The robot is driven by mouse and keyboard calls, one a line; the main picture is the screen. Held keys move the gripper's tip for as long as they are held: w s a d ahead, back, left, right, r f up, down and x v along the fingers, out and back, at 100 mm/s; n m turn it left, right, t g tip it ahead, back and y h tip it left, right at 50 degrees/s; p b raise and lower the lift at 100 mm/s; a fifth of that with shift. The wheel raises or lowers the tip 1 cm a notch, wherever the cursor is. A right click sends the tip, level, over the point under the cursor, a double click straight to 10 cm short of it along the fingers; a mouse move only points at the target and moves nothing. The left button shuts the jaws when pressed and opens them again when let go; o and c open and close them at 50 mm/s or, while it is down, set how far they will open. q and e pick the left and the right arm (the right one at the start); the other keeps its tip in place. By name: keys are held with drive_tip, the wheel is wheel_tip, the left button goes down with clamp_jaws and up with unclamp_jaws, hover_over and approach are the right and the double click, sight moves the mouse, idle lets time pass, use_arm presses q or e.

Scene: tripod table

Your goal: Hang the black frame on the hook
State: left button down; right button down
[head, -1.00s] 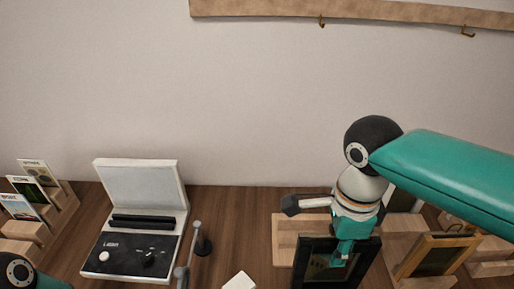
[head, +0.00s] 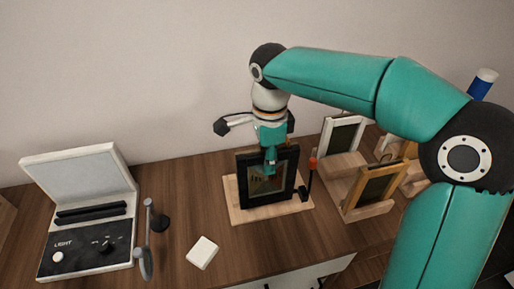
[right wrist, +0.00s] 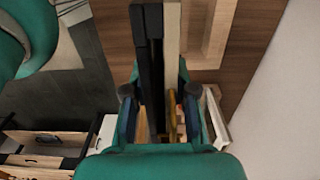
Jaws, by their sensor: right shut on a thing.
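The black frame (head: 243,182) stands upright over a light wooden base (head: 232,204) in the head view. I cannot tell whether it rests on the base or is just clear of it. My right gripper (head: 269,165) is shut on its top edge from above and covers part of the picture. In the right wrist view, the black frame (right wrist: 153,60) shows edge-on between the fingers of the right gripper (right wrist: 160,115). The hook is in no view now. My left gripper is out of view.
A wooden frame (head: 359,190) and a white frame (head: 326,140) stand in holders to the right. A red-tipped tool (head: 312,163) stands close beside the black frame. A light box (head: 85,252) and a white block (head: 202,252) are at left. The wall above is bare.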

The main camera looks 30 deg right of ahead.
drive_tip(key=w+d+p, duration=0.2)
drive_tip(key=w+p, duration=0.1)
drive_tip(key=w, duration=0.6)
wheel_tip(320, 180, down, 7)
drive_tip(key=shift+d+r+p, duration=0.15)
drive_tip(key=shift+r+p, duration=0.05)
drive_tip(key=shift+p, duration=0.25)
drive_tip(key=shift+f, duration=0.15)
drive_tip(key=c, duration=0.9)
unclamp_jaws()
drive_tip(key=shift+s, duration=0.1)
drive_tip(key=shift+c, duration=0.2)
